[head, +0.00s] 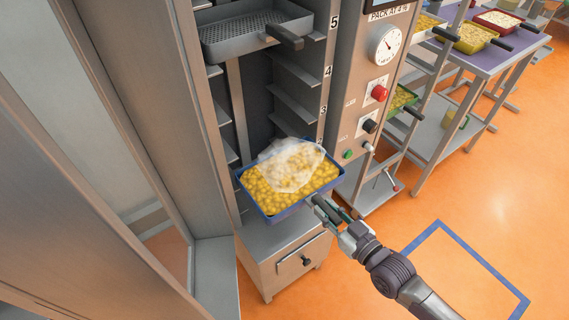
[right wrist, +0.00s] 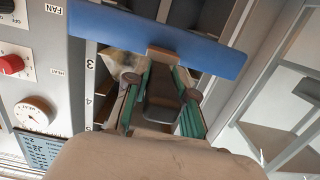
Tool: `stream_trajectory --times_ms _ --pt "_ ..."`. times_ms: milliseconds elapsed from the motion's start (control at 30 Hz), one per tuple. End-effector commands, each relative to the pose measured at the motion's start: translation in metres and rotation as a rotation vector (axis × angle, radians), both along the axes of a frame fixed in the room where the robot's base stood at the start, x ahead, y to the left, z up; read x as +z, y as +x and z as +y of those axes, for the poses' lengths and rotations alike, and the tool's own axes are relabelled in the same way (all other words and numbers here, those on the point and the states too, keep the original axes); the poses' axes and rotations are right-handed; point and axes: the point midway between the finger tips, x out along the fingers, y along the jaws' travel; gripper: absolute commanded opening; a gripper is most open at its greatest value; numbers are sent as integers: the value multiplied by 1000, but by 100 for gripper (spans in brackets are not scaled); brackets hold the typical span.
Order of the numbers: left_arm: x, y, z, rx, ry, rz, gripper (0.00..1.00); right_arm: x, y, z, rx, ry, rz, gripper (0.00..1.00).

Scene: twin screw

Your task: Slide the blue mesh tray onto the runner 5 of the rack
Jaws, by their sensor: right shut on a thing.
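The blue mesh tray (head: 268,217) is full of yellow pieces, with a whitish steam-like haze over its back part. It is at the rack's open front, below the mark 3. My right gripper (head: 324,208) is shut on the tray's dark handle at its front right. In the right wrist view the handle (right wrist: 163,95) lies between the green-padded fingers, and the tray's blue wall (right wrist: 150,38) is beyond them. The rack (head: 234,95) has side runners and marks 5, 4 and 3 on its right post. Whether the tray touches a runner is hidden. My left gripper is out of view.
A grey mesh tray (head: 256,38) with a dark handle sits high in the rack, near mark 5. A control panel (head: 372,90) with gauge and knobs stands right of the rack. A drawer cabinet (head: 283,266) is below. A table (head: 480,55) with trays stands back right.

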Motion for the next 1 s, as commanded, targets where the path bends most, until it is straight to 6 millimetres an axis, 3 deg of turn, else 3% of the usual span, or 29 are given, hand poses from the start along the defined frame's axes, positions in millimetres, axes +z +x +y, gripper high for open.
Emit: stream_trajectory --times_ms 533,1000 --pt "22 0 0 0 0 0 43 4 -49 -34 0 3 -6 0" --pt "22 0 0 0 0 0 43 5 -55 -35 0 7 -8 0"
